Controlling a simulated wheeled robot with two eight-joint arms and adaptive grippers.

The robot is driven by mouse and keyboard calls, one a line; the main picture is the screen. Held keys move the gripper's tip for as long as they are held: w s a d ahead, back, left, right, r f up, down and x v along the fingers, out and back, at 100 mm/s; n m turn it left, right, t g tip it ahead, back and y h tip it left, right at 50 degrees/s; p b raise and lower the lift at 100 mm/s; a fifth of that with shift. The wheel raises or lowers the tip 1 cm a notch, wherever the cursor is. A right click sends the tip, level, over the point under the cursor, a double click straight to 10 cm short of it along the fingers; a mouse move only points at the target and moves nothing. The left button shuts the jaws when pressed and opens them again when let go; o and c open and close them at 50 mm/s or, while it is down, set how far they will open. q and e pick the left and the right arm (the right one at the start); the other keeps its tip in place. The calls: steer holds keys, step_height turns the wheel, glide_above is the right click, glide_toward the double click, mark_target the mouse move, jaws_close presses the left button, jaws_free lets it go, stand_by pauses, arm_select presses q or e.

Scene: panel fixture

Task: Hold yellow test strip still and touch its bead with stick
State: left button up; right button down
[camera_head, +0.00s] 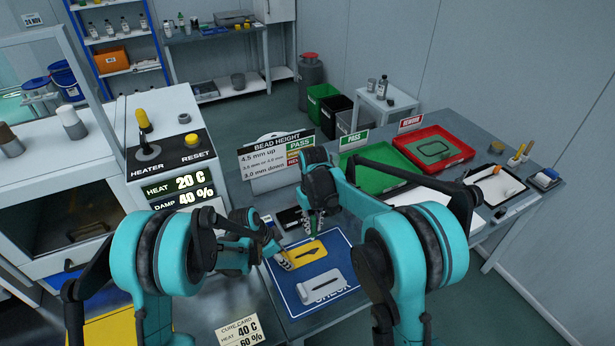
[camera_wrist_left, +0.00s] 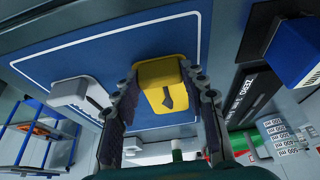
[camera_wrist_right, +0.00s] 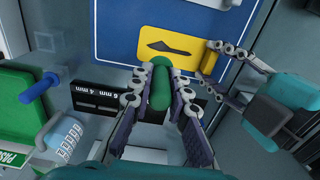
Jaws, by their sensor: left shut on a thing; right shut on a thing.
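The yellow test strip (camera_head: 307,252) lies on the blue CHECK mat (camera_head: 346,264), with a dark, pointed bead along its top. The bead (camera_wrist_right: 168,48) is clear in the right wrist view. My left gripper (camera_head: 284,260) is shut on the strip's left end; the left wrist view shows its fingers on both sides of the yellow strip (camera_wrist_left: 160,72). My right gripper (camera_head: 314,226) is shut on a green stick (camera_wrist_right: 159,90) above the mat's far edge. The stick's end is near the strip's edge and appears apart from the bead; its exact height is unclear.
A grey strip (camera_head: 327,286) lies beside the yellow one. A dark gauge block (camera_wrist_right: 97,98) marked in mm is close to the right gripper. A bead height sign (camera_head: 268,160), green tray (camera_head: 372,178) and red tray (camera_head: 460,150) stand behind. The heater box is left.

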mark_target(313, 235)
steer(key=shift+f, duration=2.85)
steer(key=shift+f, duration=0.6)
steer(key=shift+r, duration=3.55)
arm_select(q)
steer(key=o, duration=1.3)
